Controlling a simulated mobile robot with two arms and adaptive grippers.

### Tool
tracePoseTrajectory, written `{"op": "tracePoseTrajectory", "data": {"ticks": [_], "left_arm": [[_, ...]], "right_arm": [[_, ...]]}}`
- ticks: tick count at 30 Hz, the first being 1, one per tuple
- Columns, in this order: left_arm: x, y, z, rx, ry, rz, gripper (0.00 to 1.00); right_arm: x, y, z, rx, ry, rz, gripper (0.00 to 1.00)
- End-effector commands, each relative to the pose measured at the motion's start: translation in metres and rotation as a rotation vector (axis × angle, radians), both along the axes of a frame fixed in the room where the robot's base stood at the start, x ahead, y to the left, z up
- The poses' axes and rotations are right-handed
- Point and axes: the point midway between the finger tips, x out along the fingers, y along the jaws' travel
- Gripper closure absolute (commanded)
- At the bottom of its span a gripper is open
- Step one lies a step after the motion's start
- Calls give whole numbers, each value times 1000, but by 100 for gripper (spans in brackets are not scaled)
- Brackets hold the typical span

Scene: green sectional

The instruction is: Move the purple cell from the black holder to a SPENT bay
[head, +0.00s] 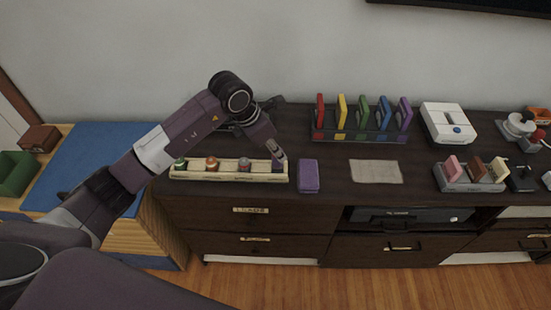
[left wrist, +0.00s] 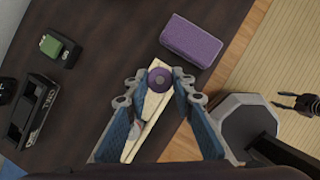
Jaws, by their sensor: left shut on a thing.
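My left gripper (head: 280,157) is low over the right end of a long cream tray (head: 230,179). In the left wrist view its fingers (left wrist: 158,92) are closed on the round purple cell (left wrist: 159,79), seen end-on above the cream tray (left wrist: 150,106). I cannot tell whether the cell touches the bottom of the end bay. Other bays hold a green-topped cell (head: 180,163), an orange one (head: 212,163) and a red and grey one (head: 245,165). A black holder (left wrist: 33,112) with white lettering stands empty behind. My right gripper (left wrist: 297,104) is open and empty over the floor.
A purple box (head: 308,176) lies close right of the tray. A rack of colored cards (head: 358,135) stands behind, and a beige sheet (head: 376,171) lies further right.

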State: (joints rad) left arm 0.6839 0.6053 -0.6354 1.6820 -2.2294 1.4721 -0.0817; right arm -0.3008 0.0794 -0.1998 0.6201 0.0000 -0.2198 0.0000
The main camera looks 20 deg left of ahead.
Motion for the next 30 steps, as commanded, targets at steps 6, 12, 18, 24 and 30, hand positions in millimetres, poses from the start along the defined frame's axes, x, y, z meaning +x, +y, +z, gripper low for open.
{"op": "tracePoseTrajectory", "data": {"ticks": [6, 12, 18, 24, 30], "left_arm": [[-1, 0, -17, -1, 2, -1, 100], [0, 0, -44, -1, 1, 1, 100], [0, 0, -45, 0, -1, 0, 100], [0, 0, -49, 0, 0, -1, 75], [0, 0, -49, 1, 1, 0, 60]], "right_arm": [[0, -4, 3, -5, 0, -1, 60], [0, -4, 6, -4, 0, -1, 60], [0, -3, 6, -4, 0, 0, 60], [0, -2, 2, -2, 1, 2, 60], [0, 0, 3, 0, 0, 1, 60]]}}
